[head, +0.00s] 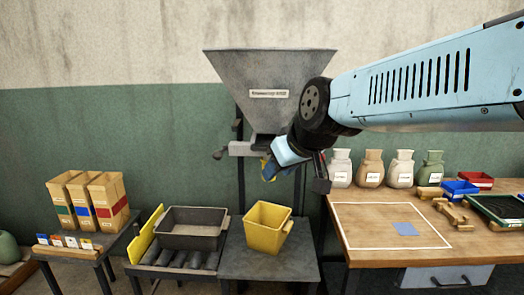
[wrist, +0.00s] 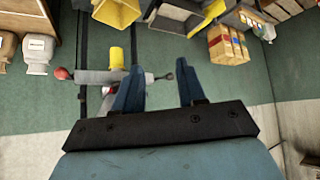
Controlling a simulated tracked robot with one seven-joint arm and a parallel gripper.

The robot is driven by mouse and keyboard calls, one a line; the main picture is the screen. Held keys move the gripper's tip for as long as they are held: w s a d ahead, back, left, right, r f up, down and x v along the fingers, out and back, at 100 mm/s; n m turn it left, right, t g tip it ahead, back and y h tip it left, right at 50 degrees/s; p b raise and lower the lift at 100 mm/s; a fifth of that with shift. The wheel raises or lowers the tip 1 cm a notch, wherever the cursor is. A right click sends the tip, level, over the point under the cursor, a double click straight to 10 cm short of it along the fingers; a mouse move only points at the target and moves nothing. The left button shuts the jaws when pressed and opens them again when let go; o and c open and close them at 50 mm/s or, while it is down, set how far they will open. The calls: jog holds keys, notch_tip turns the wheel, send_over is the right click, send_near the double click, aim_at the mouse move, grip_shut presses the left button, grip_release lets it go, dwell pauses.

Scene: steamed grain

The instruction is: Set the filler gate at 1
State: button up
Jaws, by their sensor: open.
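The grey funnel-shaped filler hopper (head: 285,68) stands against the wall, with a label too small to read. Below it is a pale gate body (head: 243,148) with a knobbed rod (head: 218,155) out to its left. In the wrist view, which looks upside down, the gate shows as a grey bar (wrist: 98,76) with a red knob (wrist: 62,74), a dark-tipped rod (wrist: 167,76) and a yellow spout (wrist: 116,58). My gripper (wrist: 158,66) is open, its blue fingers apart, close to the gate. The rod's dark tip shows between them. No gate numbers are legible; the arm hides part of the gate in the head view.
A yellow bin (head: 267,228) stands on a stand below the hopper. A grey tray (head: 192,225) rests on rollers to its left, with cartons (head: 100,200) beyond. The wooden table (head: 385,255) at right holds several sacks and small trays.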

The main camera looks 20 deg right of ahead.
jog(key=w+a+r+n+t+y, duration=0.1)
jog(key=w+a+n+t, duration=0.15)
jog(key=w, duration=0.25)
jog(key=w+a+r+n+t, duration=0.1)
jog(key=w+a+r, duration=0.15)
jog(key=w, duration=0.35)
jog(key=n+h, duration=0.4)
jog(key=h, duration=0.9)
send_near(267, 140)
jog(key=d+f, duration=0.1)
jog(key=d, duration=0.1)
jog(key=d+f, duration=0.2)
jog(key=shift+d, duration=0.1)
jog(key=shift+c, duration=0.3)
jog(key=shift+f, duration=0.1)
jog(key=c, duration=0.6)
jog(key=shift+f, duration=0.1)
grip_shut()
jog(key=shift+s, duration=0.1)
